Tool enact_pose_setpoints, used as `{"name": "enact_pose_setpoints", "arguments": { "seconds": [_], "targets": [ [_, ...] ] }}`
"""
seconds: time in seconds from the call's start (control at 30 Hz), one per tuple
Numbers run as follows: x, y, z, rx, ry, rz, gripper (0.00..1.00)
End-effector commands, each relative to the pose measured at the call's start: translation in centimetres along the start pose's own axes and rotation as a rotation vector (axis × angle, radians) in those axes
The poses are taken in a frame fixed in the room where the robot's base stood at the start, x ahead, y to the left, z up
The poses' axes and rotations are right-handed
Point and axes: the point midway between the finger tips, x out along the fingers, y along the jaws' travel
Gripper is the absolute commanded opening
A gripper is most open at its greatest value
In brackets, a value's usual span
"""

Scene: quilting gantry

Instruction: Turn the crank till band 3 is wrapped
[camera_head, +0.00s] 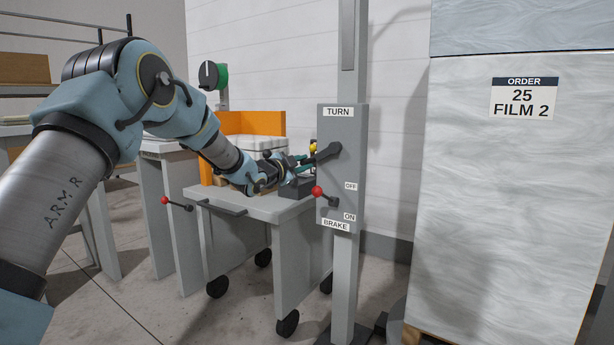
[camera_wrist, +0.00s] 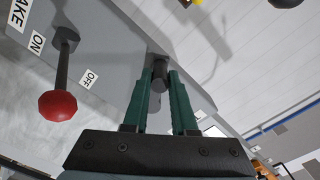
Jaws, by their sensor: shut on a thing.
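The crank (camera_head: 329,151) is a dark arm on the grey control box (camera_head: 337,170), under the label TURN. My gripper (camera_head: 306,160) is at its outer end. In the wrist view my gripper's green fingers (camera_wrist: 161,82) are shut on the dark crank handle (camera_wrist: 160,72). The brake lever (camera_head: 318,191) has a red knob and points up-left, nearer the OFF label than ON; its knob also shows in the wrist view (camera_wrist: 57,106). No band numbers show.
A grey wheeled table (camera_head: 265,208) with an orange bin (camera_head: 265,121) stands behind my forearm. A red-knobbed lever (camera_head: 165,200) sticks out at its left. A green and black dial (camera_head: 213,76) stands behind. Open floor lies at the front left.

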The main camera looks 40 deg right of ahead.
Motion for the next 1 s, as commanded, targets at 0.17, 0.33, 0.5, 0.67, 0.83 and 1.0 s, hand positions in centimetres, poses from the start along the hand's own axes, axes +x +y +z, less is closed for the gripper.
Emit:
{"name": "enact_pose_setpoints", "arguments": {
  "seconds": [0.17, 0.33, 0.5, 0.67, 0.83, 1.0],
  "targets": [
    [-0.2, -2.7, -0.1, 0.14, -0.002, -0.027, 0.0],
    [-0.2, -3.5, -0.5, 0.243, -0.003, -0.026, 0.0],
    [-0.2, -3.8, -0.7, 0.308, -0.005, -0.022, 0.0],
    [-0.2, -3.5, -0.7, 0.339, -0.007, -0.014, 0.0],
    [-0.2, -3.0, -0.3, 0.349, -0.013, -0.002, 0.0],
    [-0.1, -2.6, -0.1, 0.35, -0.014, 0.004, 0.0]
  ]
}}
